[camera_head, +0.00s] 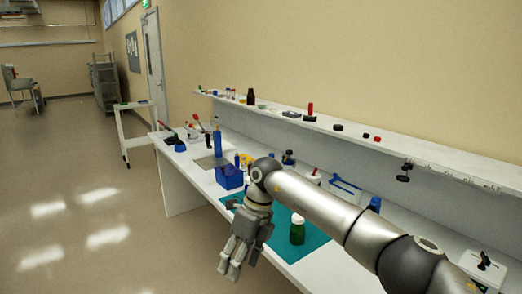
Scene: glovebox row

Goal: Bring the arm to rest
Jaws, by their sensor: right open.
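My right arm (310,198) reaches in from the lower right across the white bench. My right gripper (238,262) hangs at the bench's front edge, pointing down over the floor side. Its fingers look apart and nothing shows between them. A green bottle (297,230) with a white label stands upright on a teal mat (309,240), to the right of the gripper and apart from it. My left gripper does not show.
The white bench carries a blue box (229,177), a blue bottle (217,143) and small items. A shelf (350,134) with jars and caps runs along the wall. A small white table (131,107) stands beyond. The floor (90,200) on the left is clear.

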